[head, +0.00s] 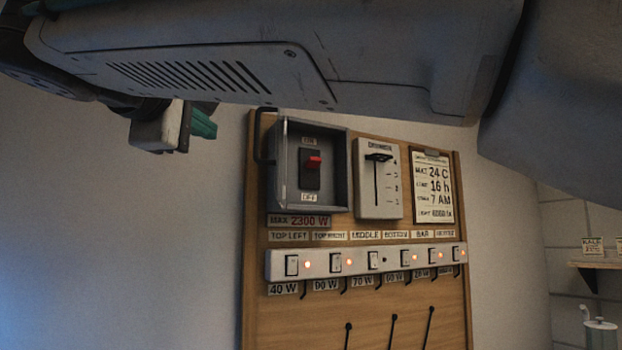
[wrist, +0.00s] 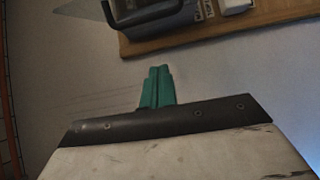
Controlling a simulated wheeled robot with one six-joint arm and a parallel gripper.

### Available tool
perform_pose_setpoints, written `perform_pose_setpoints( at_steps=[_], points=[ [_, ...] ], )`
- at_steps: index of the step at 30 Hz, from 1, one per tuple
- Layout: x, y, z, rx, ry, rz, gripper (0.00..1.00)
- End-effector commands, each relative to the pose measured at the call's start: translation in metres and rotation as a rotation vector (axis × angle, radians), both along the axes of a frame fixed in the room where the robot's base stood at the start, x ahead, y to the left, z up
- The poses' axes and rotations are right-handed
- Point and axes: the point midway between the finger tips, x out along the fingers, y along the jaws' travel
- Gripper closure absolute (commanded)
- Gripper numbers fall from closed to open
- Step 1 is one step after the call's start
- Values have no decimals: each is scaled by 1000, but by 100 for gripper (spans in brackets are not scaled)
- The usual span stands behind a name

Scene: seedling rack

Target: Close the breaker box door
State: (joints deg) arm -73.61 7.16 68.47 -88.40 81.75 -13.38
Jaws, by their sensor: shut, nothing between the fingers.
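The grey breaker box (head: 341,205) is on the wooden board in the head view, with its front open and a red switch (head: 314,162) showing inside. Its door (head: 278,165) appears to stand open at the left side, seen nearly edge-on, with a black bar handle (head: 259,150) on its left. The handle also shows at the top of the wrist view (wrist: 150,14). My gripper (head: 203,123) is left of the box and higher than its middle, apart from it. Its teal fingers are together and empty in the wrist view (wrist: 158,88).
A dimmer slider (head: 392,195), a notice (head: 433,185) and a switch strip (head: 350,262) share the wooden board (head: 300,325). My arm spans the top of the head view. Plain wall lies left of the board. A shelf (head: 598,265) is at far right.

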Motion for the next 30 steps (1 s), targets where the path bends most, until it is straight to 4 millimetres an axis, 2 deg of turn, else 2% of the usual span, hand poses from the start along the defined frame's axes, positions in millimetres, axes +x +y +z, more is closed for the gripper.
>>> perform_pose_setpoints(
  at_steps=[3,8,16,30],
  points=[
    [28,-5,0,0,1,-5,100],
    [61,-10,0,0,1,-4,100],
    [44,-39,0,1,2,1,100],
    [41,-44,-1,1,2,1,100]
  ],
)
